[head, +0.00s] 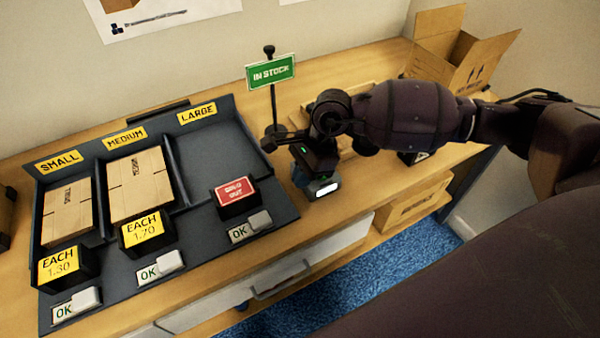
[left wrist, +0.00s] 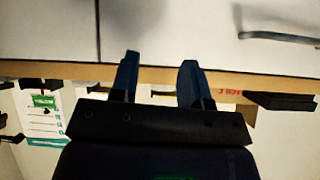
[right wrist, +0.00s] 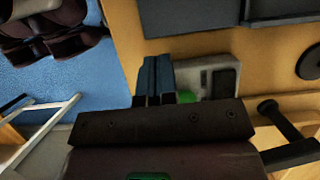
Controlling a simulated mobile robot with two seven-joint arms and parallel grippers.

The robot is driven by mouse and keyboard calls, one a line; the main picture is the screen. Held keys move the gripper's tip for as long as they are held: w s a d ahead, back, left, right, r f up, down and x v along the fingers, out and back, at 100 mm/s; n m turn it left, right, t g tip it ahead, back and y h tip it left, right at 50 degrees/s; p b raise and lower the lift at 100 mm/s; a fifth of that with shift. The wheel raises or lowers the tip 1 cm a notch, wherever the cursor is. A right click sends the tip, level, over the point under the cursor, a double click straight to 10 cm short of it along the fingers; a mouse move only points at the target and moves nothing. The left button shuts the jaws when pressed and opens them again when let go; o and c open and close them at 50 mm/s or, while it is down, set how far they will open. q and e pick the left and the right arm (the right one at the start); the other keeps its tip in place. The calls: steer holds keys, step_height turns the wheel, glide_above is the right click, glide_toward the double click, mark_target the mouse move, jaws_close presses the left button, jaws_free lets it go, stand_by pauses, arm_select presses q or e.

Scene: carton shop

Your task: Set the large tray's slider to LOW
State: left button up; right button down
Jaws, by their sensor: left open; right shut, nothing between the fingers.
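The large tray (head: 211,150) is the right compartment of the dark rack, under the yellow LARGE label (head: 197,113). It is empty, with a red SOLD OUT card (head: 235,192) at its front. Its slider (head: 257,222) sits below the card, with its grey knob to the right and OK showing on the left. My right gripper (head: 304,180) is shut and empty, to the right of the rack and apart from the slider; its fingers also show in the right wrist view (right wrist: 154,68). My left gripper (left wrist: 158,75) is open and empty in the left wrist view, outside the head view.
The small tray (head: 84,185) and medium tray (head: 168,170) hold flat cartons, and their sliders show OK. A green IN STOCK sign (head: 270,72) stands behind my right gripper. A grey device (right wrist: 212,75) is beside its fingers. An open carton (head: 455,55) stands at the back right.

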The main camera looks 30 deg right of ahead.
mark_target(260, 221)
steer(key=x, duration=0.6)
steer(key=shift+a+f+b, duration=0.1)
steer(key=shift+f+b, duration=0.1)
steer(key=shift+b, duration=0.2)
steer(key=a, duration=0.3)
steer(key=shift+f, duration=0.1)
steer(key=shift+a, duration=0.5)
steer(key=shift+a, duration=0.15)
